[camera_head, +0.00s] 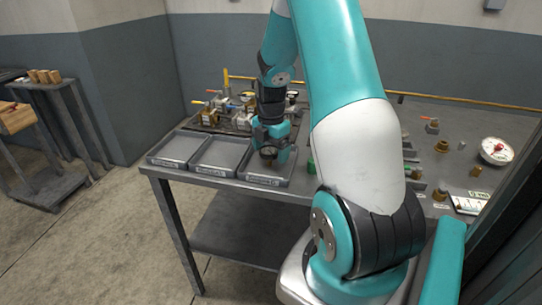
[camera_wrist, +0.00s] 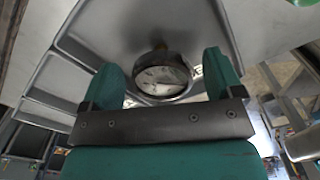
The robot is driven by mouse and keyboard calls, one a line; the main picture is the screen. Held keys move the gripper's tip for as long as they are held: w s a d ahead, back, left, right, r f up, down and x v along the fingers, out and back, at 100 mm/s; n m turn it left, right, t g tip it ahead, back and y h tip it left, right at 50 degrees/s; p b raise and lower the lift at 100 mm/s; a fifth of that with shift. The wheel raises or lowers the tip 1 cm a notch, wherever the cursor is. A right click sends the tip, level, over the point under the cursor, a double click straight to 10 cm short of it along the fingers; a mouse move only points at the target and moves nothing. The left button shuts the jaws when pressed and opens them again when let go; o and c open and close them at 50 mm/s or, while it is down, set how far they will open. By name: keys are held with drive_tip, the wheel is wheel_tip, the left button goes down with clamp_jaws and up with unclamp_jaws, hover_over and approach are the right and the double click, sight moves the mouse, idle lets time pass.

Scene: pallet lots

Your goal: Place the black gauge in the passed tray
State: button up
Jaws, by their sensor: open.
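The black gauge (camera_wrist: 162,80) has a dark round rim, a pale dial face and a brass stem. In the wrist view it sits between the two teal fingers of my gripper (camera_wrist: 162,64), which are open with gaps beside it. In the head view my gripper (camera_head: 271,146) is low over the rightmost of three grey trays (camera_head: 262,180), and the gauge (camera_head: 268,153) shows there inside the tray outline. Whether it rests on the tray floor is hard to tell. The tray labels are too small to read.
Two empty grey trays, the left one (camera_head: 176,149) and the middle one (camera_head: 217,156), stand beside it along the table's front edge. Valves and fittings (camera_head: 212,114) stand behind them. My arm hides the table's middle.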

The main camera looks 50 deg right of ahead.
sight(270, 149)
wheel_tip(270, 149, up, 10)
drive_tip(key=shift+a+f, duration=0.1)
drive_tip(key=shift+f, duration=0.1)
drive_tip(key=a+r+m+t+y, duration=0.1)
drive_tip(key=a+r+m, duration=0.15)
drive_tip(key=a, duration=0.85)
drive_tip(key=a+r+m+y, duration=0.1)
drive_tip(key=a+r+m, duration=0.15)
drive_tip(key=a, duration=0.95)
drive_tip(key=s+a+r+m+y+p, duration=0.1)
drive_tip(key=s+a+r+m, duration=0.1)
drive_tip(key=s+a, duration=0.5)
drive_tip(key=s+a+r+m+g+y, duration=0.1)
drive_tip(key=s+a+r+m, duration=0.1)
drive_tip(key=s+a, duration=0.6)
drive_tip(key=shift+a+m+p, duration=0.3)
drive_tip(key=shift+m+p, duration=0.1)
drive_tip(key=shift+m, duration=0.2)
drive_tip(key=shift+r, duration=0.1)
